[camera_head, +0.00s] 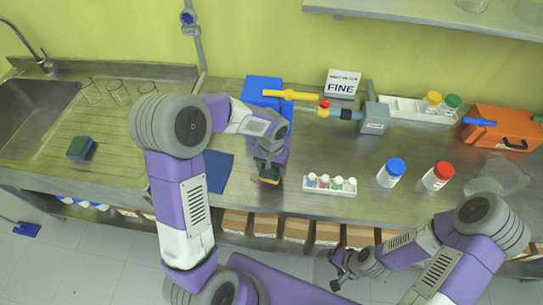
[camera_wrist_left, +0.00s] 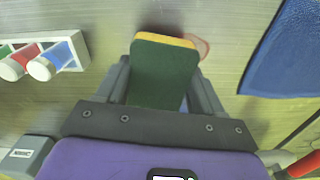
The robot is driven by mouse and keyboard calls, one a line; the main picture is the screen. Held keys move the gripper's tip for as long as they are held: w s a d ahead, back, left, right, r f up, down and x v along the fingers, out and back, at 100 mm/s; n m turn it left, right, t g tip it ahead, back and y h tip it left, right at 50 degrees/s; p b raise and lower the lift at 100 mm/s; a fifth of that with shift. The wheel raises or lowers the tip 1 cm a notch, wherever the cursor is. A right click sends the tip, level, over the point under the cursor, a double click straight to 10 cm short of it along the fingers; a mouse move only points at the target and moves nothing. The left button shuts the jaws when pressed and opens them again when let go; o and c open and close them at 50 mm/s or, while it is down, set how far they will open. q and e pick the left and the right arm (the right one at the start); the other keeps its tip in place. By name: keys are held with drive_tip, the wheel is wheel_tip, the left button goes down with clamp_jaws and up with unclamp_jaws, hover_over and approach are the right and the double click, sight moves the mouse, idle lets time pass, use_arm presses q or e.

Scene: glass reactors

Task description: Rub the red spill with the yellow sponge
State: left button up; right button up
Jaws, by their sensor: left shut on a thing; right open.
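The yellow sponge (camera_wrist_left: 165,70), with a dark green pad on one side, is gripped between the fingers of my left gripper (camera_wrist_left: 160,88). In the head view my left gripper (camera_head: 269,177) is low over the counter, and the sponge shows only as a small patch under it. A faint reddish spill (camera_wrist_left: 204,46) shows at the sponge's far right edge in the left wrist view. The sponge hides part of it; contact cannot be told. My right gripper (camera_head: 337,271) is open and empty in front of the counter.
A blue mat (camera_head: 218,172) lies left of my left gripper, and a rack of small vials (camera_head: 329,185) stands to its right. Blue-capped (camera_head: 391,173) and red-capped (camera_head: 438,176) jars stand farther right. Another green and blue sponge (camera_head: 81,148) lies by the sink.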

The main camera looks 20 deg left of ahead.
sight(272, 168)
use_arm(q)
drive_tip(key=shift+w+r+p, duration=0.1)
drive_tip(key=shift+r+p, duration=1.25)
drive_tip(key=shift+r, duration=0.85)
